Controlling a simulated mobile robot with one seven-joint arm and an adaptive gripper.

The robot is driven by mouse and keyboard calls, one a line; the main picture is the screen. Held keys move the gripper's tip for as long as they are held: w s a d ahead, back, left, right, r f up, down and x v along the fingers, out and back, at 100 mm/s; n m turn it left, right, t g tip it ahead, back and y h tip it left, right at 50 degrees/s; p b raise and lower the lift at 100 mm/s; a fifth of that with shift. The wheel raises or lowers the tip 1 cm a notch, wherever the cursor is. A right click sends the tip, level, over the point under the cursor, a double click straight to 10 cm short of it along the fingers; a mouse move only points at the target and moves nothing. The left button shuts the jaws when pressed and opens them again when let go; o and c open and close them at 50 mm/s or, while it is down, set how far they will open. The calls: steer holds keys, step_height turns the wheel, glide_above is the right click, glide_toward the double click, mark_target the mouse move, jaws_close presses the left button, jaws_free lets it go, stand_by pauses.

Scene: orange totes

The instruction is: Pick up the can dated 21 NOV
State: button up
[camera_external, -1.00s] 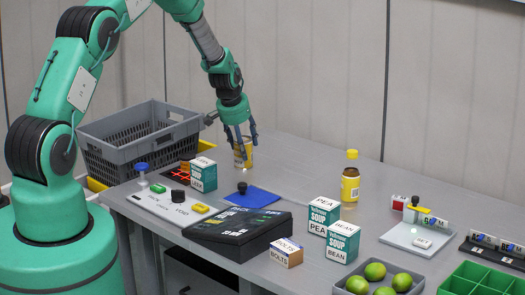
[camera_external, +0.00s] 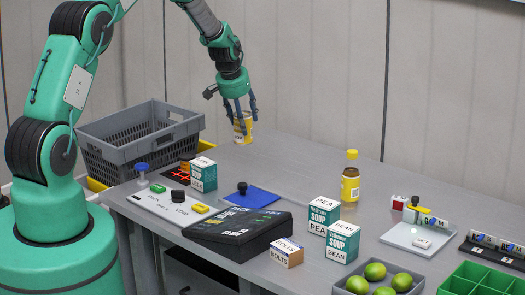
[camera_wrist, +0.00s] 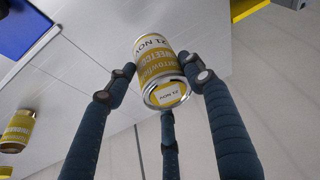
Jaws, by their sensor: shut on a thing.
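The yellow can (camera_external: 243,127) is in my gripper above the back of the table. In the wrist view the can (camera_wrist: 160,66) shows a white band and a lid label, both reading 21 NOV, and yellow lettering ending in SWEETCORN or similar. My gripper (camera_external: 241,112) is shut on it, with fingers on both sides and a third finger below it in the wrist view (camera_wrist: 165,90). The can looks slightly tilted and clear of the table in the external view.
A grey crate (camera_external: 150,153) stands at left. The table's back middle is clear.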

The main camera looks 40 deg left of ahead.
steer(key=shift+r, duration=0.8)
